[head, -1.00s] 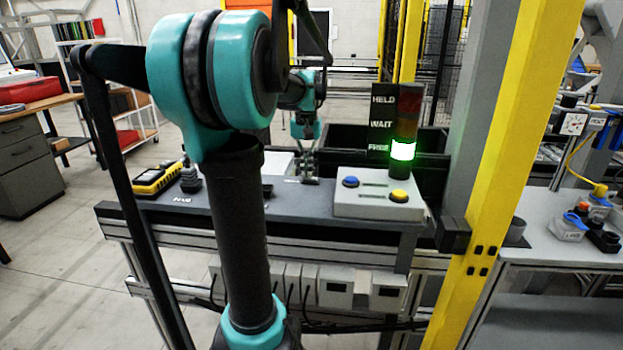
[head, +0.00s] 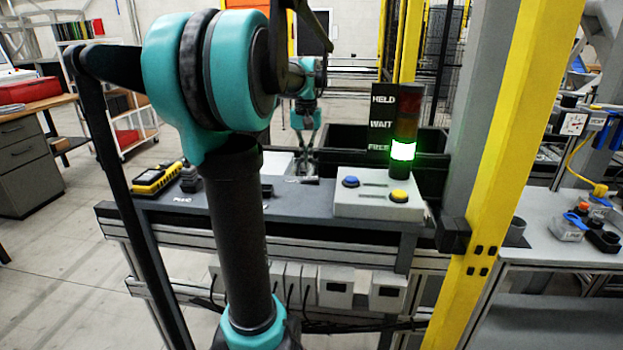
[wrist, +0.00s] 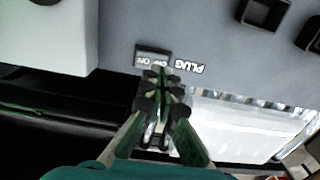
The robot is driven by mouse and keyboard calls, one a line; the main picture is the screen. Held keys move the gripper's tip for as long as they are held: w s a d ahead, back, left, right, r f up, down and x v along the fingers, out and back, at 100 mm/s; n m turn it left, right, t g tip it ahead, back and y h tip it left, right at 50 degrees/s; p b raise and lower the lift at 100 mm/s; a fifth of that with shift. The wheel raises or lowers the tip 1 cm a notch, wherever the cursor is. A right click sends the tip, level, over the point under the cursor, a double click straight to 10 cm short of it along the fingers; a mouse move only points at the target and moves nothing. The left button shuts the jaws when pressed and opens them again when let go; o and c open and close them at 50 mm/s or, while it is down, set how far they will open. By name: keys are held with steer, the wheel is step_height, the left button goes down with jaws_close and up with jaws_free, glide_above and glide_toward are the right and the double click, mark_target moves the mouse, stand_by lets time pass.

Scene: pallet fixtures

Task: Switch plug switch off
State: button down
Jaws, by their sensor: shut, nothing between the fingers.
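The plug switch area shows in the wrist view as a small dark plate (wrist: 153,56) lettered OFF and ON, upside down. A PLUG label (wrist: 188,67) is printed on the grey bench top beside it. My gripper (wrist: 160,76) is shut and empty, with its fingertips at the plate's lower edge in the picture. The fingers cover the part just below the plate. I cannot make out the switch's lever or its position, nor whether the fingertips touch it. In the head view my gripper (head: 304,168) is over the back of the bench.
A grey box (head: 378,197) with blue and yellow buttons stands right of my gripper, before a stack light (head: 404,150) lit green at FREE. A whitish translucent container (wrist: 245,125) is beside the fingers.

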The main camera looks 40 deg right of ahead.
mark_target(307, 178)
steer(key=shift+r, duration=1.85)
